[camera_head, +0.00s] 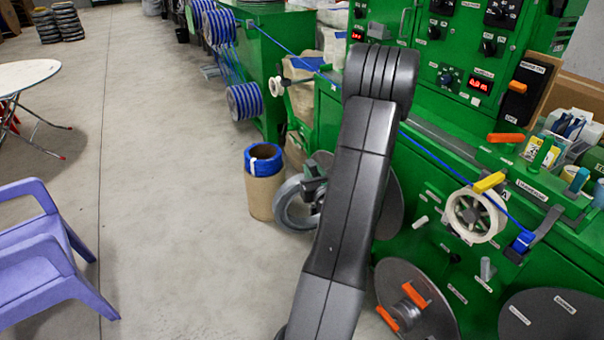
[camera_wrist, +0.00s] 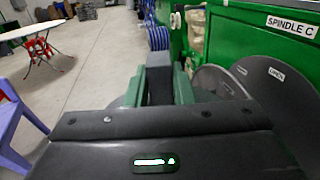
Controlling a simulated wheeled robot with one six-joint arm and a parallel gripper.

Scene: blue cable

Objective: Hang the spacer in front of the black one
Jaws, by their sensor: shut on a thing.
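My gripper (camera_head: 313,186) shows just left of my arm, in front of the green machine. In the wrist view, its two grey-green fingers (camera_wrist: 158,92) are shut on a dark grey slab-like piece (camera_wrist: 159,80), seen edge-on. In the head view, a thick grey ring (camera_head: 284,207), which looks like the spacer, sits at the fingers, upright and clear of the machine's front. My arm hides part of its surroundings. I cannot tell for certain which thing is the black one. A cream spool (camera_head: 474,215) hangs on the machine's front, right of my arm.
A grey disc (camera_head: 389,205) is partly behind my arm. A lower disc (camera_head: 430,308) bears orange clamps. The wrist view shows a "Spindle C" label (camera_wrist: 291,25). A cardboard drum (camera_head: 262,190) with a blue coil stands beyond my gripper. The floor left of it is open, with a purple chair (camera_head: 45,250).

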